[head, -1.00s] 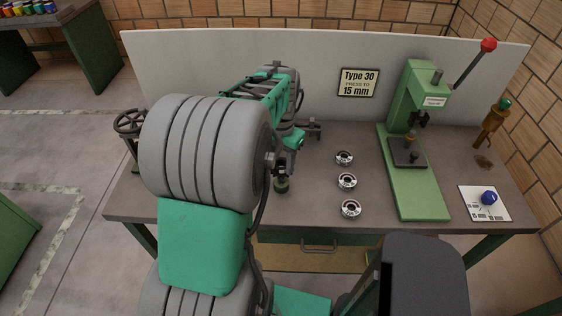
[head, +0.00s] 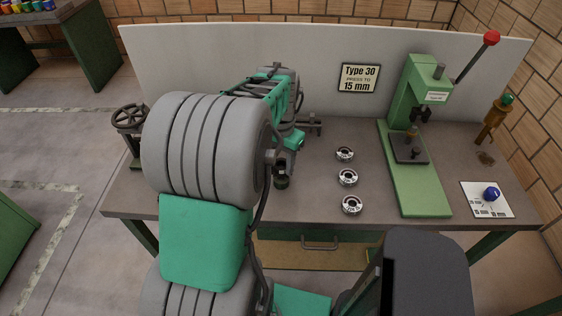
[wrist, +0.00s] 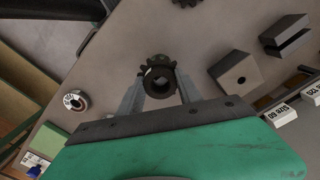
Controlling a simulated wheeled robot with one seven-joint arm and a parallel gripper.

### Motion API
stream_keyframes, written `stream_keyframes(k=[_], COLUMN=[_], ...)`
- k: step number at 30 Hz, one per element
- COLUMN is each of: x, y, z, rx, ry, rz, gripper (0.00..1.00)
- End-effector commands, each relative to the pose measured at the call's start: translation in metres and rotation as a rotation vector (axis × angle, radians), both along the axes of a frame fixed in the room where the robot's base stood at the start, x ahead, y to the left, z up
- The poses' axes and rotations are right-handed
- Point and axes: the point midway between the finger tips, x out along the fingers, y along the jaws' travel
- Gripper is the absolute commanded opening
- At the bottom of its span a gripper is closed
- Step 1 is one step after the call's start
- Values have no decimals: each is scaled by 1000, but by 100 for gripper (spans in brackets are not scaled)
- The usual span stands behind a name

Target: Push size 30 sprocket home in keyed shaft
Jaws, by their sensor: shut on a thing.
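My gripper (wrist: 158,88) is shut on a dark toothed sprocket with a round bore (wrist: 158,74), held between its two fingers. In the head view the sprocket (head: 281,183) is a small dark shape below my gripper, over the left half of the bench; its size mark cannot be read. My arm hides much of this area. The green arbor press (head: 416,98) stands at the right with a red-knobbed lever. A small dark post with a brownish top (head: 412,134) stands on its dark plate (head: 402,156); I cannot tell whether it is the keyed shaft.
Three silver rings (head: 347,178) lie in a row left of the press. A blue knob (head: 490,194) sits on a white card at the right. The wrist view shows a bored block (wrist: 238,78), a slotted block (wrist: 286,36), size labels and another toothed part (wrist: 186,2).

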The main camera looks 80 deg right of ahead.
Motion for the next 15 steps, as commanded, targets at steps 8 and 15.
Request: stream_keyframes(k=[8, 15], x=[0, 0], y=[0, 0], z=[-8, -14], rx=[0, 0], ry=[0, 0], rz=[0, 0], gripper=[0, 0])
